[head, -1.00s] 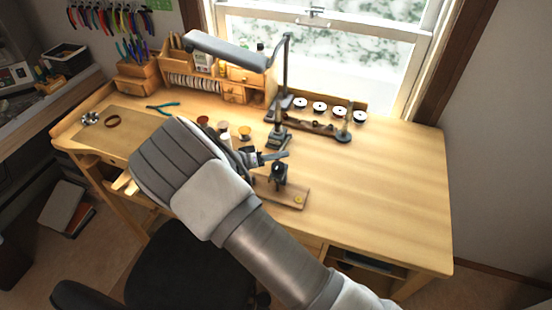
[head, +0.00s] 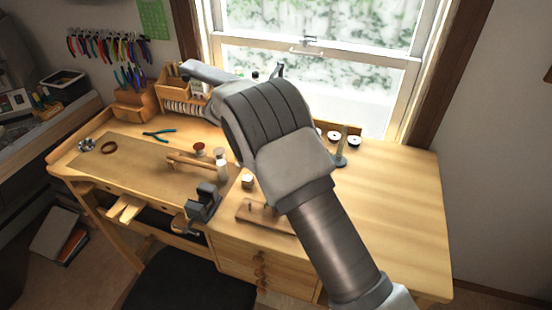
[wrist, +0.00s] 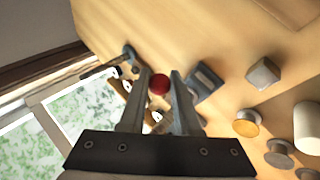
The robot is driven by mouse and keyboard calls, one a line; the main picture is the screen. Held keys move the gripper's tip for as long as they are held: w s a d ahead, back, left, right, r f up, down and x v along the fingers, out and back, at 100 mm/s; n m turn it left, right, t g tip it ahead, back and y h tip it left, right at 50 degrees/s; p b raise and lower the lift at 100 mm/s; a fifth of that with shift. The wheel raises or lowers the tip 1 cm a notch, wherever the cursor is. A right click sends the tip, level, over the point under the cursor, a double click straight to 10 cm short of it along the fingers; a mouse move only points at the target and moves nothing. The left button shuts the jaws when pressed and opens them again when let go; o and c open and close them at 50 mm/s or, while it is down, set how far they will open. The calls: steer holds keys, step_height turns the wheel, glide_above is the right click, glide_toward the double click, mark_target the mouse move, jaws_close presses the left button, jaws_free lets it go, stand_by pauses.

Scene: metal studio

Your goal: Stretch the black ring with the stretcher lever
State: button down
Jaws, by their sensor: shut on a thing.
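In the wrist view a red ball knob (wrist: 159,84), which looks like the end of the stretcher lever, sits between the two fingers of my gripper (wrist: 158,88). The fingers are closed in on it. A grey block (wrist: 205,80), probably part of the stretcher's base, shows just beyond the right finger. The rest of the lever is hidden or too small to make out. In the head view my own wrist and arm hide the gripper and the stretcher. I cannot make out the black ring in either view.
A wooden board (head: 262,218) and a dark vise (head: 204,203) stand at the bench's front. A ring mandrel (head: 341,150) stands at the back. The bench's right side (head: 400,210) is clear.

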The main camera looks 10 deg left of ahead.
steer(key=shift+w+d+r, duration=0.1)
steer(key=shift+w+r, duration=0.35)
steer(key=shift+w, duration=0.05)
steer(key=c, duration=0.6)
jaws_free()
steer(key=shift+w+f, duration=0.1)
steer(key=shift+s+a, duration=0.2)
steer(key=b+v, duration=0.1)
steer(key=v, duration=1.6)
steer(key=shift+d+b, duration=0.1)
steer(key=shift+b, duration=0.2)
